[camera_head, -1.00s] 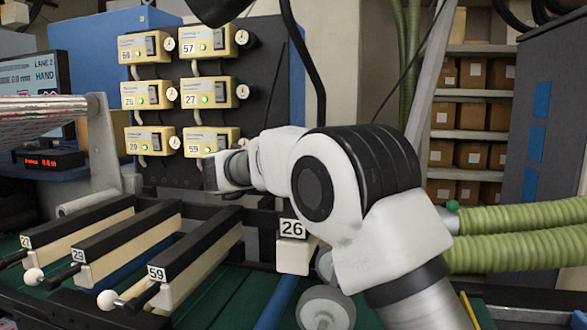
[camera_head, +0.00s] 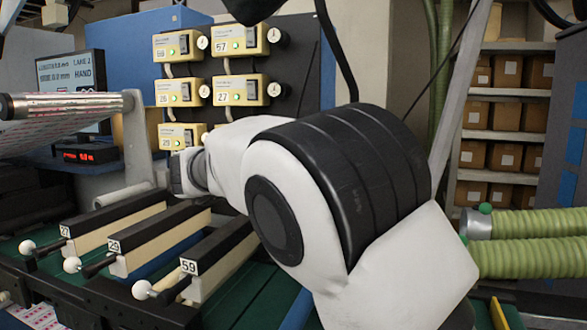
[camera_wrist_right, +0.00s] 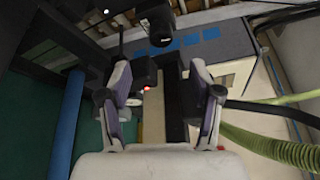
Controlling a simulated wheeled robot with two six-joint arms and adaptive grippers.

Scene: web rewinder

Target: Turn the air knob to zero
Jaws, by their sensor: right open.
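A panel of cream control boxes stands at the back of the head view. Its upper left box (camera_head: 179,46) and upper right box (camera_head: 241,41) carry green lights and number labels. I cannot tell which is the air knob. My right arm covers the lower right of the panel. My right gripper (camera_wrist_right: 160,103) shows in the right wrist view, fingers apart, nothing held. A dark block with a red light (camera_wrist_right: 146,89) lies beyond the fingers. My left gripper is not seen.
Three black-and-cream bars with white ball handles, including the bar labelled 59 (camera_head: 215,262), stand below the panel. A metal roller (camera_head: 62,106) is at left. Green hoses (camera_head: 530,240) run at right. Shelves with cartons (camera_head: 500,118) are behind.

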